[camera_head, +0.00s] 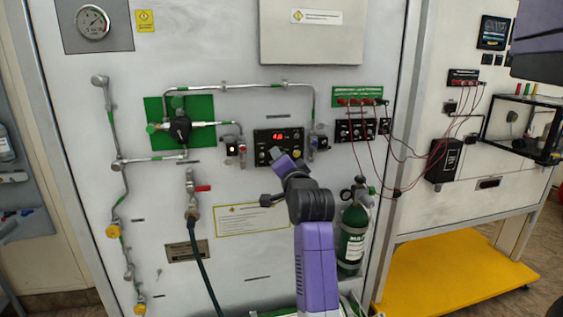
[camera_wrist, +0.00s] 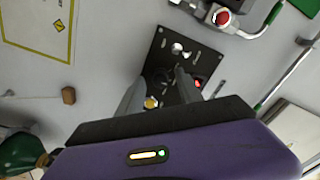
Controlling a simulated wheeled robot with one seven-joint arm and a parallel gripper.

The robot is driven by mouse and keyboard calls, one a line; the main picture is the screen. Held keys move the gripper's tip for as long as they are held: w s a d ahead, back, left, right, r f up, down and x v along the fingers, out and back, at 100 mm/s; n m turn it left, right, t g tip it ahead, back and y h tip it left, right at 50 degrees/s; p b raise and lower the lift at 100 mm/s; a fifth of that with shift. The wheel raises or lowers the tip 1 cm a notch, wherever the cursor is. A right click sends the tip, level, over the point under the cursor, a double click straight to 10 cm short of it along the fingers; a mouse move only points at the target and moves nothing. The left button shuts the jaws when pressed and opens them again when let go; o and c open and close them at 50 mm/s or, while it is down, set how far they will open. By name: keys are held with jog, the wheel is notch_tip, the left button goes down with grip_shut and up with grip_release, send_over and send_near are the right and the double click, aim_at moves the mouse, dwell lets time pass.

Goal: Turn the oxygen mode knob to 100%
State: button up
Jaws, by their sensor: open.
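A black control panel with a lit red display (camera_head: 278,137) is mounted on the white wall panel, with small knobs along its lower part. The black panel (camera_wrist: 199,57) also shows in the wrist view, tilted, with a silver knob (camera_wrist: 178,48) and a yellow-tipped control (camera_wrist: 151,103). My gripper (camera_head: 274,155) is at the panel's lower edge in the head view. In the wrist view my gripper (camera_wrist: 162,75) is open, its two fingers over the panel's lower part around a dark area. Contact with a knob cannot be told. Knob labels are unreadable, and my arm hides part of the panel.
Metal piping (camera_head: 240,88) runs above and beside the panel. A valve with a red part (camera_wrist: 222,18) sits close by. Red cables (camera_head: 372,130) hang to the right. A green oxygen cylinder (camera_head: 352,240) stands at lower right, and a yellow platform (camera_head: 455,270) lies beyond it.

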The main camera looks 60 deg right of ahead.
jog(key=b+v, duration=0.1)
jog(key=v, duration=0.6)
jog(key=shift+s+a, duration=0.25)
dwell(0.3)
jog(key=a+r+n+t+h, duration=0.1)
jog(key=a+r+n+t, duration=0.25)
jog(key=a+n, duration=0.25)
jog(key=s+a+f+n+t+y, duration=0.1)
jog(key=a+f+n+t+y, duration=0.15)
jog(key=a+f+n, duration=0.45)
jog(key=s+a+f+n+t+y, duration=0.25)
jog(key=a+f+y, duration=0.2)
jog(key=a, duration=0.45)
jog(key=s+a+f+n+g+y, duration=0.2)
jog(key=s+a+f+y, duration=0.1)
jog(key=s+a+f, duration=0.5)
jog(key=s+a+f+n+g+y, duration=0.3)
jog(key=s+a+f, duration=0.5)
jog(key=s+a, duration=0.3)
jog(key=s+y, duration=0.1)
jog(key=s, duration=0.2)
jog(key=shift+a+f+y, duration=0.2)
jog(key=shift+f+y, duration=0.1)
jog(key=shift+f, duration=0.1)
